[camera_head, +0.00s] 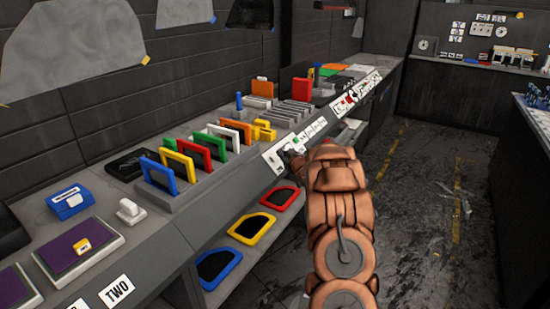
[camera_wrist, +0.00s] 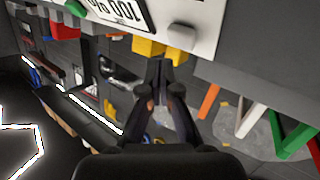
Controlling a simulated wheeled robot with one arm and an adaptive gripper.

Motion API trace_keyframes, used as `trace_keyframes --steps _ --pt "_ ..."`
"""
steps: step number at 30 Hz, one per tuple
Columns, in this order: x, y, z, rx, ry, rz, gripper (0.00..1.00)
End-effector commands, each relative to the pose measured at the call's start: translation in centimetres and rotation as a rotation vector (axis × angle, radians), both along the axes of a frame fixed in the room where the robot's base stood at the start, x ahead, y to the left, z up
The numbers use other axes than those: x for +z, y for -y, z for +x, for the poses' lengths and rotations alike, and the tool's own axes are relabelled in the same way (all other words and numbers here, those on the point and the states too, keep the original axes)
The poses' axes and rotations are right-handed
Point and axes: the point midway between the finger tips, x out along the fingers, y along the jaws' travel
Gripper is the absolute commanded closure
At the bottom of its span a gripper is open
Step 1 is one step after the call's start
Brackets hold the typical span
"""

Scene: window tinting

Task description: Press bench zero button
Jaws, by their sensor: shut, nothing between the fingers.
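In the wrist view a white panel (camera_wrist: 205,20) crosses the top, with a grey-white button (camera_wrist: 182,37), a green button (camera_wrist: 76,8) and a dark-framed label with upside-down characters, cut off by the edge. I cannot read which button is zero. My gripper (camera_wrist: 158,68) is shut and empty, its fingertips below and a little left of the grey-white button in the picture. Contact is not visible. In the head view my gripper (camera_head: 291,155) is small and partly hidden by my arm, beside a white panel (camera_head: 272,158) on the bench's front edge.
The bench (camera_head: 235,185) carries a rack of coloured frames (camera_head: 185,160), yellow blocks (camera_head: 264,130) and grey blocks. Coloured trays (camera_head: 252,228) lie on a shelf below. Open floor (camera_head: 425,200) lies to the right; another counter (camera_head: 535,120) stands at the far right.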

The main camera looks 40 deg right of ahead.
Motion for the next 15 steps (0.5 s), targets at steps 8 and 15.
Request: trace_keyframes --steps 8,15 --pt "2.0 0.5 -1.5 -0.001 0.000 -0.001 1.00" --pt "3.2 0.9 -2.7 -0.002 0.001 -0.002 1.00"
